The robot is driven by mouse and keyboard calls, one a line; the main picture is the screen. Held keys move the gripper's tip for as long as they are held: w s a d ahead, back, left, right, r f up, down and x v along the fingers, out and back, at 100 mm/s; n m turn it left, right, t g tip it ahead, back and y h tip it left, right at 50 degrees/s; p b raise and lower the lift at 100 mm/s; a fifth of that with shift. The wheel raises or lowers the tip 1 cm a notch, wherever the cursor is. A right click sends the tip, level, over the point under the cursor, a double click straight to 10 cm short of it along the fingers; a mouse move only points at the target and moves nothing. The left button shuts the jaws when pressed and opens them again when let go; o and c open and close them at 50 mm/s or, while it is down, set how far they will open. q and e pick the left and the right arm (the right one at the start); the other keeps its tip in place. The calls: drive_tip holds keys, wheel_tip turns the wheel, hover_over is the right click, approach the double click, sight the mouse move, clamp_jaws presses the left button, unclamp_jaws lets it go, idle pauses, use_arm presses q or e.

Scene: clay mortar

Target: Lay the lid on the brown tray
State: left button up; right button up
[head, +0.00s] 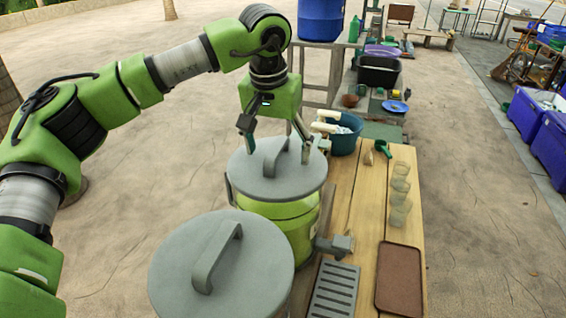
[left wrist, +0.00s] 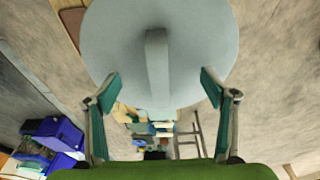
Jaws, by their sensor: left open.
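A round grey lid (head: 252,180) with a raised bar handle sits on top of a green container (head: 290,225). The lid also shows in the left wrist view (left wrist: 110,45), with its handle upright in the middle. My left gripper (head: 278,152) is open above this lid, its fingers pointing down and spread on either side of the handle. In the left wrist view the fingers (left wrist: 157,85) stand apart with nothing between them but the view of the handle. The brown tray (head: 400,278) lies empty on the wooden table at the right. My right gripper is not in view.
A second grey lid (head: 180,270) with a bar handle is nearest, left of the table. A grey slotted tray (head: 334,290) lies beside the brown tray. Several clear cups (head: 400,190) and a green scoop (head: 382,148) stand farther back on the wooden table (head: 372,215).

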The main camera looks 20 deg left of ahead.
sight(279, 143)
use_arm(q)
clamp_jaws()
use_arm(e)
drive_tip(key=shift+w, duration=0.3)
use_arm(q)
drive_tip(key=shift+r, duration=0.15)
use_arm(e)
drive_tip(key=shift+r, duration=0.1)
use_arm(q)
drive_tip(key=shift+r+p, duration=1.05)
drive_tip(key=shift+r, duration=0.25)
drive_tip(key=shift+r+p, duration=0.85)
drive_tip(key=shift+r, duration=0.25)
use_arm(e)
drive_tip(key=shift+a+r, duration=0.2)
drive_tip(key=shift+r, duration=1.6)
